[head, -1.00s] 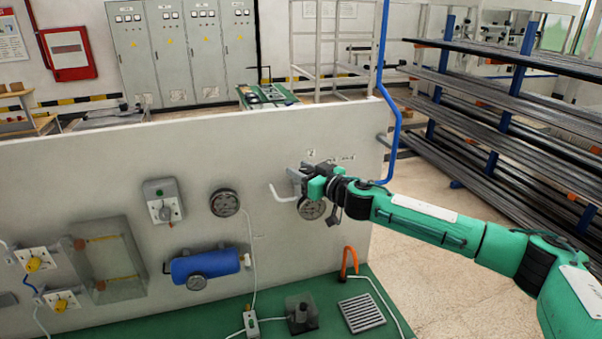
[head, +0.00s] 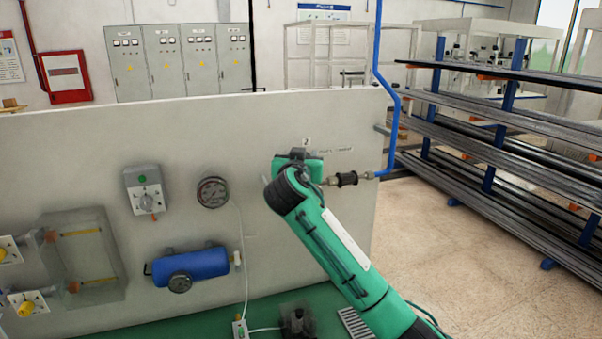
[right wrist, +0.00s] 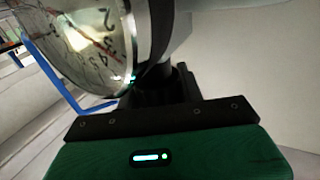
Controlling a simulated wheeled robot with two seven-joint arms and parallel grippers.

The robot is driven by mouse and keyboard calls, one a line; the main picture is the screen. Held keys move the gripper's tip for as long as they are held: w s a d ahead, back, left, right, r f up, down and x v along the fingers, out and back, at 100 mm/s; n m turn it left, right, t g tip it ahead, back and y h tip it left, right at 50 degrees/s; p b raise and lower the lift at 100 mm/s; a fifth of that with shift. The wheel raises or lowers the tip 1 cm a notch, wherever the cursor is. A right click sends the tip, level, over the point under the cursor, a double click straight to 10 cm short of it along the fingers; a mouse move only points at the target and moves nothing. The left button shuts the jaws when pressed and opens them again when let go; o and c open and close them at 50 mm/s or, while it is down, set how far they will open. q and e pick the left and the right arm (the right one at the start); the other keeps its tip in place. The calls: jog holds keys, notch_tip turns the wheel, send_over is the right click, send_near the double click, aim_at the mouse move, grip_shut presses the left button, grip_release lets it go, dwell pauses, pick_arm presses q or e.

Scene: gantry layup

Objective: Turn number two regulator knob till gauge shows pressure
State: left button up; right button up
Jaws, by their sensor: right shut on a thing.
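In the head view my right gripper (head: 298,157) is up against the white panel below a small number label (head: 306,142). My gripper and forearm cover the number two regulator's knob and its gauge there. In the right wrist view the gauge (right wrist: 85,45) is close at the upper left, its glass dial tilted and partly cut off. Some numerals show, but glare keeps me from reading the needle. The dark fingers (right wrist: 160,88) are shut on the knob, which is mostly hidden beside the gauge. My left gripper is not in view.
Another gauge (head: 212,192), a switch box (head: 146,190) and a blue tank (head: 195,265) are on the panel to the left. Bar racks (head: 490,140) stand right; floor before them is clear.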

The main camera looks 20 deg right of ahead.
jog(key=m+g+h+b, duration=0.3)
jog(key=h+b, duration=0.1)
jog(key=m+g+h+b, duration=0.2)
jog(key=shift+s+d+f+m+g+h, duration=0.1)
jog(key=shift+s+d+m+g+h, duration=0.2)
jog(key=shift+h, duration=0.1)
jog(key=m+g+h, duration=0.1)
jog(key=g, duration=0.1)
jog(key=m+g+h+b, duration=0.1)
jog(key=shift+s+r+m+g+b, duration=0.2)
jog(key=shift+m+g+b, duration=0.1)
jog(key=shift+m+g, duration=0.1)
jog(key=shift+d+r+m+g+h, duration=0.15)
jog(key=shift+m+g+h, duration=0.25)
jog(key=shift+m+g, duration=0.6)
jog(key=g, duration=0.1)
jog(key=m+g, duration=0.1)
jog(key=shift+s+r+g, duration=0.1)
jog(key=shift+s+g, duration=0.1)
jog(key=shift+g, duration=0.1)
jog(key=shift+s+m+g+h+p, duration=0.15)
jog(key=shift+m+g+p, duration=0.5)
jog(key=shift+g, duration=0.35)
jog(key=shift+s+m+g+h+p, duration=0.15)
jog(key=shift+m+g+p, duration=0.3)
jog(key=shift+m+g, duration=0.7)
jog(key=shift+g, duration=0.55)
jog(key=o, duration=0.7)
jog(key=shift+o, duration=1.4)
jog(key=shift+d, duration=0.1)
